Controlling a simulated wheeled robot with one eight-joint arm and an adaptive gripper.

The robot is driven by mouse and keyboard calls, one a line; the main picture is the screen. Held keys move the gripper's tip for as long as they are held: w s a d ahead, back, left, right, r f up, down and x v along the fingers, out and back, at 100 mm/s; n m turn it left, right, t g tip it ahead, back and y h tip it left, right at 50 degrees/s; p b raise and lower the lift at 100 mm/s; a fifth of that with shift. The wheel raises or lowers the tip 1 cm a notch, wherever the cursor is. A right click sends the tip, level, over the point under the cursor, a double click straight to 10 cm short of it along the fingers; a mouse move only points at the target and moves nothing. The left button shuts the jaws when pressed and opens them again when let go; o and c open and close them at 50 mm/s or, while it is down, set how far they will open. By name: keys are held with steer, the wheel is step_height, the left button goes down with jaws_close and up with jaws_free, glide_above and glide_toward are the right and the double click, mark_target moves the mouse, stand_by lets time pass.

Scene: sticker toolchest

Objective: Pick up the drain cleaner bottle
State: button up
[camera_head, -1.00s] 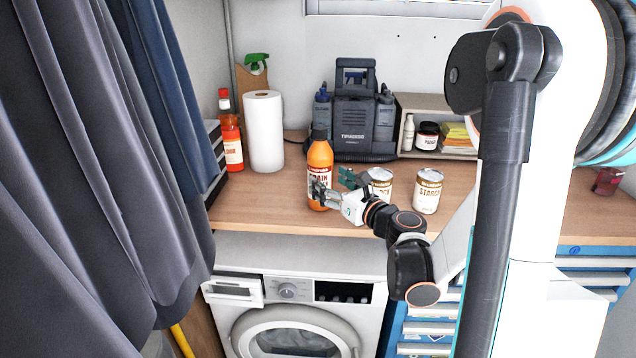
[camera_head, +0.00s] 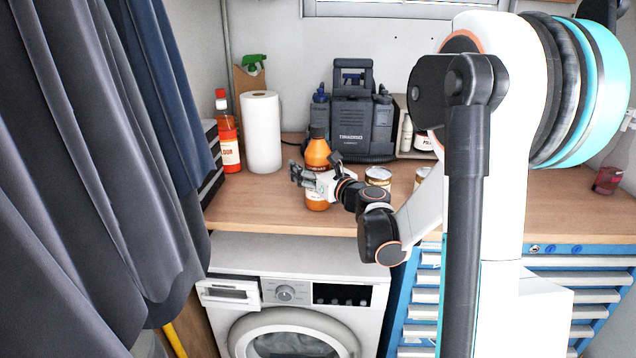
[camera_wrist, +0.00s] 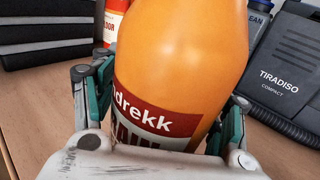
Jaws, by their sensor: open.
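The drain cleaner bottle (camera_head: 317,157) is orange with a dark cap and a red and white label. It stands upright on the wooden counter near its front edge. My gripper (camera_head: 312,176) is at the bottle in the head view, covering its middle. In the wrist view the bottle (camera_wrist: 180,60) fills the centre, with the label facing me. My gripper (camera_wrist: 160,112) is open, with one finger on each side of the bottle. Whether the fingers touch it I cannot tell.
Two cans (camera_head: 378,176) stand right of the bottle, partly hidden by my arm. A dark Tiradiso case (camera_head: 352,125) stands behind. A paper towel roll (camera_head: 261,132) and a red bottle (camera_head: 228,140) are at left. A washing machine (camera_head: 290,262) is below the counter (camera_head: 255,205).

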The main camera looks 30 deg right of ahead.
steer(key=shift+c, duration=0.6)
jaws_close()
stand_by(0.3)
